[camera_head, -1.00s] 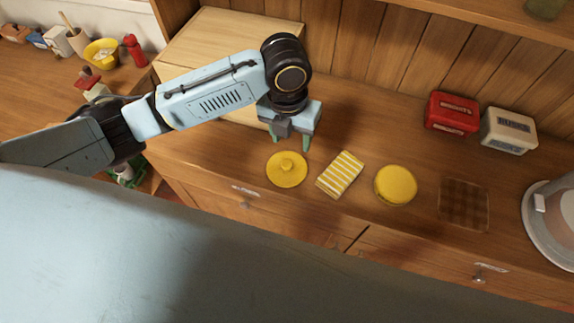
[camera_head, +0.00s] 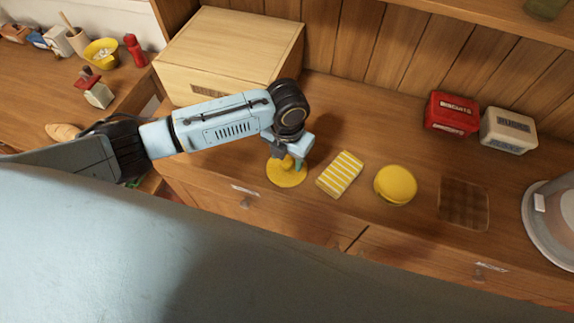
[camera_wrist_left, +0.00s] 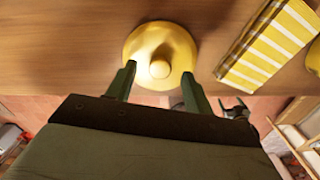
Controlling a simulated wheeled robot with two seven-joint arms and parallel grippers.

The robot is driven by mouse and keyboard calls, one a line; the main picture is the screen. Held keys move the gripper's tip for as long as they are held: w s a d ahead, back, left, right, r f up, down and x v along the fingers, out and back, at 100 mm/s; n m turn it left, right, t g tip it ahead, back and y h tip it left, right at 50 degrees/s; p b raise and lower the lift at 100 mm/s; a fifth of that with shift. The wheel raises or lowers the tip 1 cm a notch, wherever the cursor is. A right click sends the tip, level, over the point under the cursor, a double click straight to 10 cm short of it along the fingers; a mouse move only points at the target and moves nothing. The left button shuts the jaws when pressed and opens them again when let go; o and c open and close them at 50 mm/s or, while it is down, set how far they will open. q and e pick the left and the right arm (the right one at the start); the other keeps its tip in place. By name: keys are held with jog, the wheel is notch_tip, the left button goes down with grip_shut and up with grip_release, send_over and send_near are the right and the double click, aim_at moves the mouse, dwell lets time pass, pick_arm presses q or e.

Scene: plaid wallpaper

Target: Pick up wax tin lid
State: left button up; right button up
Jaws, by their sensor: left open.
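The wax tin lid, a yellow disc with a round knob (camera_head: 284,178), lies on the wooden counter. It also shows in the left wrist view (camera_wrist_left: 160,42), with its knob between the fingertips. My left gripper (camera_head: 290,162) is open just above the lid, and its fingers (camera_wrist_left: 158,80) stand apart on either side of the knob. In the head view the gripper hides part of the lid and its knob. My right gripper is not in view.
A yellow striped cloth (camera_head: 340,174) lies just right of the lid. Beyond it are a round yellow tin (camera_head: 395,184) and a brown checked square (camera_head: 464,204). A wooden box (camera_head: 228,55), a red tin (camera_head: 452,113) and a white tin (camera_head: 508,130) stand behind.

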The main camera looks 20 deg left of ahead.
pick_arm(q)
notch_tip(320, 180, down, 2)
jog(key=shift+f, duration=0.1)
grip_shut()
dwell(0.4)
